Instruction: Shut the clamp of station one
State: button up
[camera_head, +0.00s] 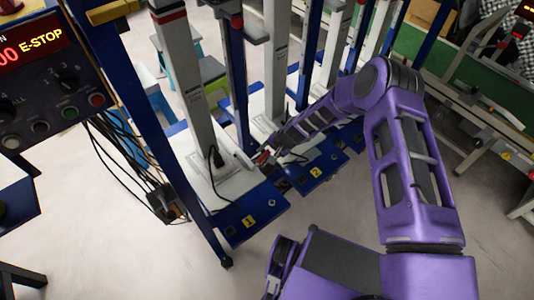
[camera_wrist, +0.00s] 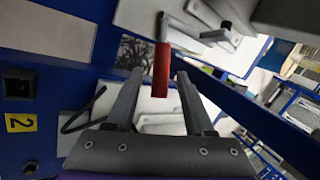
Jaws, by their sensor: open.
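A red clamp handle (camera_wrist: 161,66) hangs from a metal clamp arm (camera_wrist: 215,36) in the wrist view. My gripper (camera_wrist: 157,82) is open. The lower end of the handle shows between its two fingers, with a gap on each side; I cannot tell how deep it sits. In the head view my gripper (camera_head: 269,150) reaches in from the right, over the area between station one and station two. A small red part (camera_head: 263,156) shows at its tip, beside the white base of station one (camera_head: 222,181). The rest of the clamp is hidden there.
The yellow label 1 (camera_head: 249,221) marks station one's blue plate, and label 2 (camera_head: 316,172) marks the neighbouring plate. Grey columns (camera_head: 185,75) and blue posts (camera_head: 150,125) stand close around. Black cables (camera_head: 135,150) hang at left. The floor in front is clear.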

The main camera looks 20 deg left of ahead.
jog(key=shift+c, duration=0.2)
grip_shut()
dwell(1.1)
